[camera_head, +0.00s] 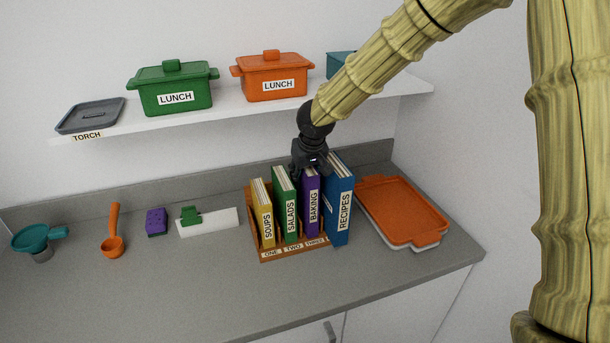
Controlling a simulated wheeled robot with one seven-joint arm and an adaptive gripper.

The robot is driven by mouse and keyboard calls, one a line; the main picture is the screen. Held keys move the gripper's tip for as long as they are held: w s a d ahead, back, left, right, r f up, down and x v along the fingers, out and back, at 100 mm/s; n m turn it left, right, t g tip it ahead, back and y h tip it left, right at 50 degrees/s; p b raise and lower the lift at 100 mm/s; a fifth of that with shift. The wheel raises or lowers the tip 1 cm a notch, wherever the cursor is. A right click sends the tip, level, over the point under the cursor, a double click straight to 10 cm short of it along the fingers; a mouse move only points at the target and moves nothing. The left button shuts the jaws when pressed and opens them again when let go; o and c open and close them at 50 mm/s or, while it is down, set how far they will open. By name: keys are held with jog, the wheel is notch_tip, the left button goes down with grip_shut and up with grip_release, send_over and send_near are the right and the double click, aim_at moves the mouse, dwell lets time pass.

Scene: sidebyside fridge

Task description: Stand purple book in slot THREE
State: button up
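The purple book (310,214), marked BAKING, stands upright in the wooden rack (266,257), between the green book and the blue book. Its lower end is behind the label THREE (316,242). Whether it rests on the slot floor is hidden. My gripper (310,172) is at the top of the purple book, pointing down, with dark fingers near both sides of its upper edge. The fingertips are small and partly hidden, so I cannot tell whether they grip it.
A yellow SOUPS book (263,211) and green SALADS book (284,203) stand left, behind ONE and TWO. A blue RECIPES book (339,203) stands close on the right. An orange tray (402,210) lies further right. The shelf (240,112) overhangs behind. The front counter is clear.

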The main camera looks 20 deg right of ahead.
jog(key=shift+r, duration=0.2)
jog(key=shift+b+v, duration=1.05)
jog(key=shift+v, duration=4.95)
